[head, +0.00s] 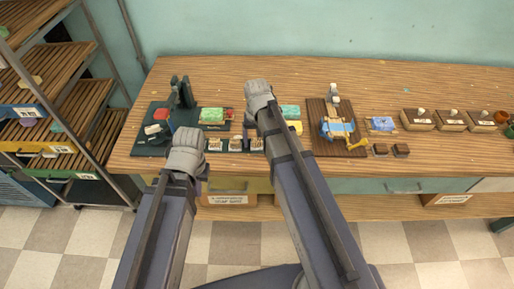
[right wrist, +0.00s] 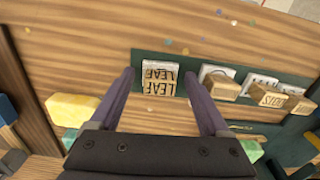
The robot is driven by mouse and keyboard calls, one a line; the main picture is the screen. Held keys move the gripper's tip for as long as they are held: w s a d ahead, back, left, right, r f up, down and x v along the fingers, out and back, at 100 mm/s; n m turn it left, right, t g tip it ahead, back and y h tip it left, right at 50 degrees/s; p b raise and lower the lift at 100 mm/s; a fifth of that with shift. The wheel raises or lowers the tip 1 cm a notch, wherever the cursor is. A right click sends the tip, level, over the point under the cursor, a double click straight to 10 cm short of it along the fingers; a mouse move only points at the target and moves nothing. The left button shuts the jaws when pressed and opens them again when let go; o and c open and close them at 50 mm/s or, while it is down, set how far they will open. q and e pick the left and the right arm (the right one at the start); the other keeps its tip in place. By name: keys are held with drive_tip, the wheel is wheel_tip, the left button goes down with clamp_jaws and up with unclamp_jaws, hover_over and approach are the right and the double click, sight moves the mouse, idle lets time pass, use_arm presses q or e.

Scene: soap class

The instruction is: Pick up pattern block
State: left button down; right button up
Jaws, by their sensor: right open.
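In the right wrist view, a wooden pattern block (right wrist: 158,86) marked LEAF sits on a white tile at the end of a dark green strip (right wrist: 152,58). My right gripper (right wrist: 158,75) is open, with one purple finger on each side of this block and visible gaps between. Other stamped wooden blocks (right wrist: 271,96) stand beside it on the strip. In the head view, the row of small blocks (head: 235,144) lies near the table's front, and my right gripper (head: 258,90) reaches over it. My left gripper (head: 185,150) is over the table's left front; its fingertips are hidden.
A yellow block (right wrist: 73,108) lies beside my right gripper. In the head view, a dark stand (head: 182,92) is at the left, a brown board with blue cloth (head: 337,128) right of the middle, and several labelled boxes (head: 451,119) at the right. Shelves (head: 70,95) stand left.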

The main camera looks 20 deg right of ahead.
use_arm(q)
drive_tip(key=shift+r, duration=0.1)
use_arm(e)
drive_tip(key=c, duration=1.2)
use_arm(q)
drive_tip(key=shift+r, duration=0.1)
use_arm(e)
drive_tip(key=shift+r, duration=0.15)
drive_tip(key=shift+c, duration=0.2)
